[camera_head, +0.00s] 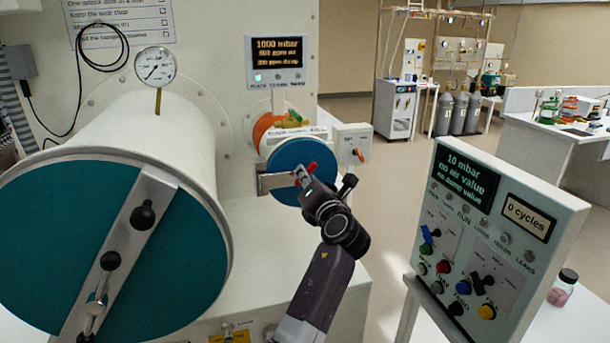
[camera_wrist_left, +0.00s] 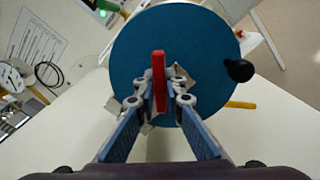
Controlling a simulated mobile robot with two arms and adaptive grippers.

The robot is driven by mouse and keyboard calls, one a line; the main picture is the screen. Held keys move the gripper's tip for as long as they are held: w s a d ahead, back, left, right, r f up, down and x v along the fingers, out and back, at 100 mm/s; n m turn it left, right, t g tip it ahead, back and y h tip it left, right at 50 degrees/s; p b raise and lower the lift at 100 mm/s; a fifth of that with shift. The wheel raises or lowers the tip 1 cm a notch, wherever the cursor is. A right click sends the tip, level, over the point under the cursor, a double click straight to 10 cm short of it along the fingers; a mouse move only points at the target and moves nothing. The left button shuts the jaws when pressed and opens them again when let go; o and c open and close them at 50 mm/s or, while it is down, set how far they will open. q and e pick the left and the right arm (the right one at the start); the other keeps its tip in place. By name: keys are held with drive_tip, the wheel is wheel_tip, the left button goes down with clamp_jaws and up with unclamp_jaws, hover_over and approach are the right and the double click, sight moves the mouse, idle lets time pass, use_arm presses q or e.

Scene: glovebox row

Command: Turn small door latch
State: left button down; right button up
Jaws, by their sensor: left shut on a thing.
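The small door (camera_head: 288,155) is a round blue disc on the short side port of the glovebox. It fills the middle of the left wrist view (camera_wrist_left: 205,45). Its latch is a red handle (camera_head: 311,167), standing upright in the left wrist view (camera_wrist_left: 158,75). My left gripper (camera_head: 306,179) is at the door face, and its fingers (camera_wrist_left: 159,103) are closed on the lower part of the red latch from both sides. The fingers hide part of the latch. A black knob (camera_wrist_left: 240,70) sits at the door's edge. My right gripper is in neither view.
The large teal door (camera_head: 70,235) with its bar and black knobs is at the left. A small box with an orange switch (camera_head: 358,154) is right of the small door. A tilted control panel (camera_head: 490,230) stands at the right. Floor between them is clear.

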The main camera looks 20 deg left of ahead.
use_arm(q)
drive_tip(key=n+p, duration=0.2)
drive_tip(key=n, duration=0.1)
drive_tip(key=shift+a+n+p, duration=0.1)
drive_tip(key=shift+n+p, duration=0.25)
drive_tip(key=shift+n, duration=0.75)
drive_tip(key=n, duration=0.2)
drive_tip(key=shift+s+n, duration=0.1)
drive_tip(key=shift+n, duration=0.3)
drive_tip(key=n, duration=0.4)
drive_tip(key=shift+f+n+b, duration=0.1)
drive_tip(key=shift+n+b, duration=0.2)
drive_tip(key=shift+b, duration=0.1)
drive_tip(key=n+b, duration=0.2)
drive_tip(key=n, duration=0.2)
drive_tip(key=shift+s+a+n, duration=0.1)
drive_tip(key=shift+n, duration=0.3)
drive_tip(key=c, duration=2.3)
unclamp_jaws()
